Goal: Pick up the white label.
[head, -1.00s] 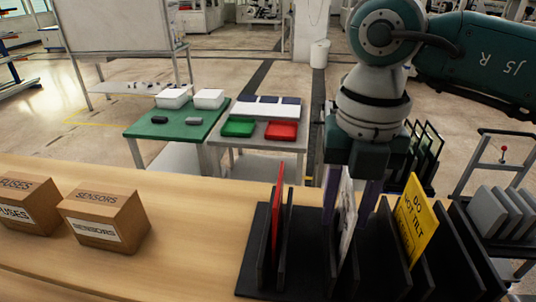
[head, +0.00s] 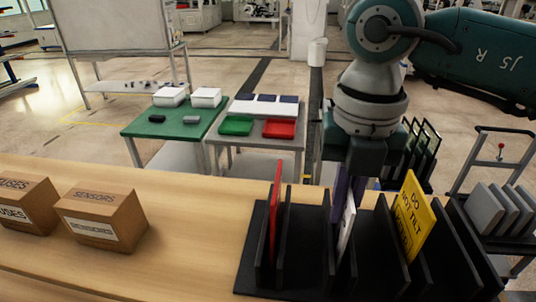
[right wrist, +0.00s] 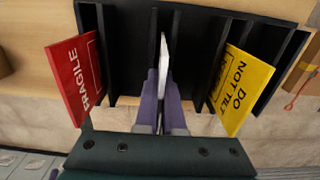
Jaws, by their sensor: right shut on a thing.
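The white label (head: 347,222) stands nearly edge-on in a middle slot of the black rack (head: 310,235). My right gripper (head: 348,192) comes down from above and is shut on the label's upper part. In the right wrist view, the purple fingers (right wrist: 162,102) close on the white label (right wrist: 163,62), whose far end reaches between the rack's dividers. The label's lower edge is hidden by a divider in the head view. My left gripper is not in view.
A red FRAGILE label (head: 275,210) stands in the rack to the left. A yellow DO NOT TILT label (head: 413,218) leans in a slot to the right. Cardboard boxes, one marked SENSORS (head: 102,220), sit on the wooden table (head: 190,240), which is clear between boxes and rack.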

